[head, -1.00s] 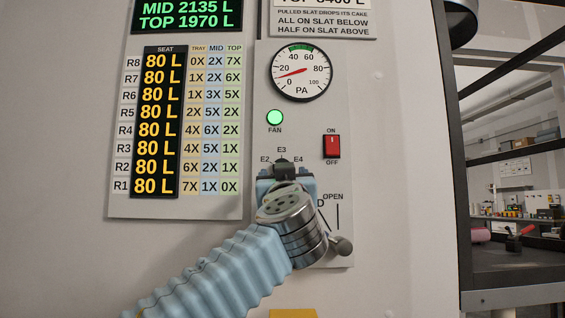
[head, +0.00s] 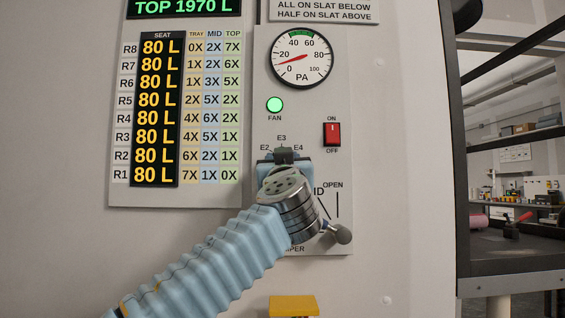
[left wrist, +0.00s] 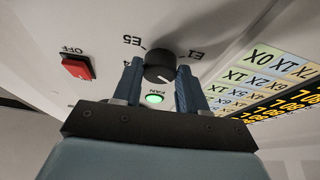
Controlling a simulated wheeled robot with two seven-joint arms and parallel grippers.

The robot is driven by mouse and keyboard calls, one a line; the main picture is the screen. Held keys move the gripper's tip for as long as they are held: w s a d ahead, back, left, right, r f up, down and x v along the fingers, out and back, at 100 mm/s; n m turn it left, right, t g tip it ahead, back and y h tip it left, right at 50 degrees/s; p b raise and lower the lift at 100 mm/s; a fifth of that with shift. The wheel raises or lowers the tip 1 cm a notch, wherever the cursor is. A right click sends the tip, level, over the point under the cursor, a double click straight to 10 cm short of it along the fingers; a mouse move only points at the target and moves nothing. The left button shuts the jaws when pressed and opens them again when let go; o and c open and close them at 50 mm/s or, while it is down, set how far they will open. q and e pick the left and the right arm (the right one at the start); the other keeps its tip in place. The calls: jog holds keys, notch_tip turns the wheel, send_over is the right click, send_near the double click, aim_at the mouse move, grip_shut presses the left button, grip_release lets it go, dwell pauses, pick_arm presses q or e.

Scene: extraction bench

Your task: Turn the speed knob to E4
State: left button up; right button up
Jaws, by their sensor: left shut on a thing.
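The speed knob (left wrist: 159,66) is a dark round knob on the pale panel, seen upside down in the left wrist view. A pale mark shows on its lower right edge there; which label it points at is unclear. E5 and E1 can be read around it, and E4 is partly hidden by a finger. My left gripper (left wrist: 153,82) is shut on the knob, with a blue finger on each side. In the head view my left gripper (head: 281,157) covers the knob, just below the labels E2, E3 and E4. My right gripper is not in view.
Above the knob are the lit green fan lamp (head: 275,105), the red on/off switch (head: 332,134) and the PA gauge (head: 301,58). A lever with a round grey end (head: 341,234) sits close beside my left wrist at lower right. A seat chart (head: 211,120) is at left.

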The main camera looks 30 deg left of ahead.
pick_arm(q)
jog(key=shift+m, duration=0.4)
jog(key=m+h+p, duration=0.1)
jog(key=m+h, duration=0.2)
jog(key=m, duration=0.5)
jog(key=r+m+g+h+p, duration=0.1)
jog(key=m+h, duration=0.2)
jog(key=m, duration=0.5)
jog(key=a+m+g+h+p, duration=0.1)
jog(key=m+h, duration=0.2)
jog(key=m, duration=0.6)
jog(key=shift+s+r+h, duration=0.25)
jog(key=shift+s+h, duration=0.05)
jog(key=shift+s, duration=0.05)
jog(key=shift+m, duration=0.5)
jog(key=o, duration=1.1)
jog(key=shift+c, duration=0.2)
